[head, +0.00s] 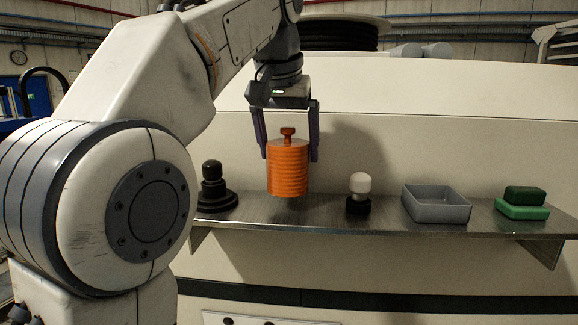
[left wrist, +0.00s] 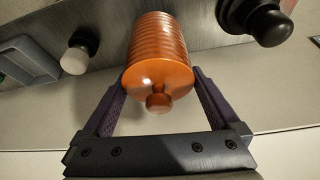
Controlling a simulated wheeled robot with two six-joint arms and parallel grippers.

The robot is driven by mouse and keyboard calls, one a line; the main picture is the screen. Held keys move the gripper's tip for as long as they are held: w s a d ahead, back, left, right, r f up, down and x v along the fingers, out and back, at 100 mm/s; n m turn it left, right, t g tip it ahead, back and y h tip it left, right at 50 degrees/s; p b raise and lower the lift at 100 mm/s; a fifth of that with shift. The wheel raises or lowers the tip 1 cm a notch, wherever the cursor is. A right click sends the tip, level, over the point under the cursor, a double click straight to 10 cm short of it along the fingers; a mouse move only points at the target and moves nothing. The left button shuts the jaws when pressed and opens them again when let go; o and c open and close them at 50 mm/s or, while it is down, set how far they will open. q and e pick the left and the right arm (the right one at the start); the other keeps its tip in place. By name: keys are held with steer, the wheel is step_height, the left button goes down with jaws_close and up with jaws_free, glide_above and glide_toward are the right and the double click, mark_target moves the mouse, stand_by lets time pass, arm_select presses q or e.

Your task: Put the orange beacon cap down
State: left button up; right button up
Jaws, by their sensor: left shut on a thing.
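The orange beacon cap (head: 288,168) is a ribbed cylinder with a small knob on top. My left gripper (head: 288,150) is shut on it from above, one finger on each side, and holds it upright. In the head view its bottom edge seems to be at or slightly above the metal shelf (head: 320,212); I cannot tell whether it touches. In the left wrist view the cap (left wrist: 158,55) sits between the two purple fingers, knob towards the camera. My right gripper is not in view.
On the shelf, a black stepped knob (head: 212,190) stands left of the cap. To the right are a white bulb on a black base (head: 359,194), an open grey tray (head: 437,216) and green blocks (head: 522,212). Bare shelf lies between cap and bulb. A pale wall rises behind.

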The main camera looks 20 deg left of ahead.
arm_select(q)
steer(key=shift+f, duration=1.55)
steer(key=o, duration=0.9)
steer(key=shift+f, duration=0.15)
steer(key=shift+o, duration=0.2)
steer(key=shift+r, duration=0.3)
steer(key=p+v, duration=0.2)
steer(key=v, duration=0.9)
steer(key=shift+s+r+p, duration=0.15)
steer(key=shift+r+p, duration=0.2)
